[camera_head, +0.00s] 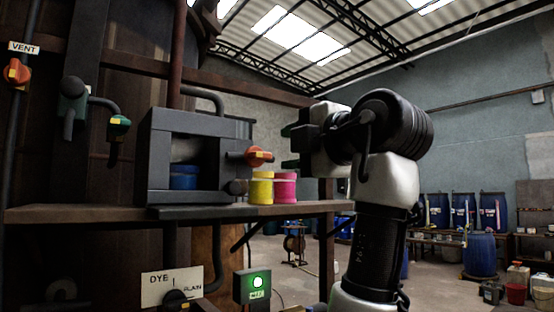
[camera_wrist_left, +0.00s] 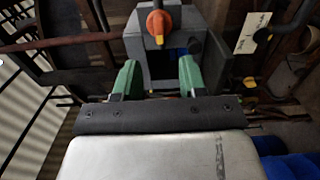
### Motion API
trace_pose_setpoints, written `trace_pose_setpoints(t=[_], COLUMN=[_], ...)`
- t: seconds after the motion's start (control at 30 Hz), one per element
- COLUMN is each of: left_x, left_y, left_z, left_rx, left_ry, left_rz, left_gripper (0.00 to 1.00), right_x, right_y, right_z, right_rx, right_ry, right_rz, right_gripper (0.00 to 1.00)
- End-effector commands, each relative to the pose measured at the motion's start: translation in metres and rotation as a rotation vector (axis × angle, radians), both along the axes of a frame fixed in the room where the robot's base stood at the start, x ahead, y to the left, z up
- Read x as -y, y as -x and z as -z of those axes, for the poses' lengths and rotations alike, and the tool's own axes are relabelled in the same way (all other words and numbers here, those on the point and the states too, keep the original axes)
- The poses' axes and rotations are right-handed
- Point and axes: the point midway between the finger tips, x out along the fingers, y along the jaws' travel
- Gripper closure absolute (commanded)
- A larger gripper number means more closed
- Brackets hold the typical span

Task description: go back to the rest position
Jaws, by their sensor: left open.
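My left gripper (camera_head: 288,147) is in the middle of the head view, at the end of my white and black arm. Its dark fingers point left, toward the grey box on the shelf. In the left wrist view its two green fingers (camera_wrist_left: 159,64) stand apart with nothing between them. The orange valve handle (camera_head: 259,156) on the grey box is just left of the fingertips in the head view. The handle also shows in the left wrist view (camera_wrist_left: 160,22), beyond the fingertips and apart from them. My right gripper is not in view.
The grey box (camera_head: 172,130) stands on a shelf (camera_head: 100,212) with a yellow pot (camera_head: 262,190) and a pink pot (camera_head: 285,188) beside it. A lit green button box (camera_head: 256,285) is below. Blue drums (camera_head: 481,256) stand at the far right, with open floor before them.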

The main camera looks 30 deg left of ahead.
Motion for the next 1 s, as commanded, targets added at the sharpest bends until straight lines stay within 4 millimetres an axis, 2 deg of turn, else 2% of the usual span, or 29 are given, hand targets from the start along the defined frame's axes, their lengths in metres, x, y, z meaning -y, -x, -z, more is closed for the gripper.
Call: trace_pose_setpoints(t=[0.2, 0.73, 0.77, 0.87, 0.97, 1.0], left_x=[0.014, 0.014, 0.014, 0.013, 0.013, 0.014], left_y=[0.006, 0.002, -0.001, -0.03, -0.078, -0.1], left_z=[0.0, 0.002, 0.005, 0.024, 0.064, 0.085], left_rx=[0.0, -0.011, -0.024, -0.12, -0.288, -0.368], left_ry=[0.0, -0.005, -0.01, -0.058, -0.143, -0.184], left_rz=[-0.001, 0.001, 0.005, 0.031, 0.086, 0.114], left_gripper=[0.58, 0.58, 0.58, 0.58, 0.58, 0.58], right_x=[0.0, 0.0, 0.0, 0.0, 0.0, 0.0], right_y=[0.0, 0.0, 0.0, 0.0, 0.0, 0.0], right_z=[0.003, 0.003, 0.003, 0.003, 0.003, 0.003], right_rx=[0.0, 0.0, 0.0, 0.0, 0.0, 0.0], right_ry=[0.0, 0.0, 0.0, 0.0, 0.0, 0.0], right_rz=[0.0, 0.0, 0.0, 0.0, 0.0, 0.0], right_gripper=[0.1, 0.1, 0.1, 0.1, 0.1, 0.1])
